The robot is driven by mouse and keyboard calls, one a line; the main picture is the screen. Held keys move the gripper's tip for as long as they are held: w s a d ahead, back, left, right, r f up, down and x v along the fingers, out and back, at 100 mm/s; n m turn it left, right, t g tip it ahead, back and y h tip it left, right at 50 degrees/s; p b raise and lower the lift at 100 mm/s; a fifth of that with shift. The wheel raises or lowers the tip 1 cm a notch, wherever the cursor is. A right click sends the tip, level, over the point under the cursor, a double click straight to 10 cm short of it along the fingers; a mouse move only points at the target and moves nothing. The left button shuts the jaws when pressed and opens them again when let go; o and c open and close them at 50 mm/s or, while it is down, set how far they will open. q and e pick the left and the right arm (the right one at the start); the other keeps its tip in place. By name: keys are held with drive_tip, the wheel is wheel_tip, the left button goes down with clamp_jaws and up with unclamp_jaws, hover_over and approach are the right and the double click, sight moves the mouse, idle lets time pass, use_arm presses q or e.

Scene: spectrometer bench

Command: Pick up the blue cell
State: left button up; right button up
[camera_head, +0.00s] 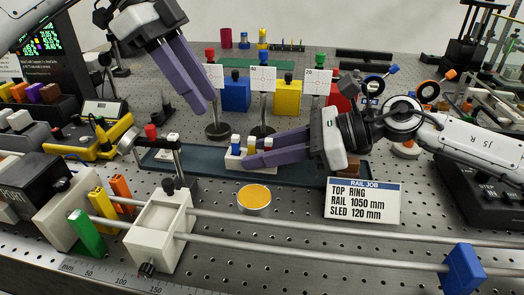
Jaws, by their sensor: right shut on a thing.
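The blue cell (236,142) stands upright at the left end of a small white rack (234,162). Other cells with yellow parts (268,145) stand beside it in the rack. My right gripper (252,154) reaches in from the right, low over the rack, its purple fingers shut at the cells. The near finger covers the cells' lower parts, so the grip itself is partly hidden. My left gripper (205,98) hangs empty above the bench at the upper left, its fingers pointing down; the gap between them is not clear.
The rack stands on a dark blue tray (160,157). A post-mounted clamp (170,144) is left of it, card stands (263,80) behind.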

sight(235, 136)
use_arm(q)
drive_tip(key=shift+d, duration=0.1)
drive_tip(key=c, duration=0.4)
drive_tip(key=s+d+r+m+t+y, duration=0.4)
drive_tip(key=s+m+y, duration=0.1)
drive_tip(key=m, duration=1.3)
drive_tip(key=shift+s+d+r, duration=0.15)
drive_tip(key=shift+s+d, duration=0.05)
drive_tip(key=shift+d, duration=0.1)
drive_tip(key=x, duration=1.1)
drive_tip(key=shift+w+d, duration=0.15)
drive_tip(key=shift+w, duration=0.2)
drive_tip(key=shift+c, duration=0.2)
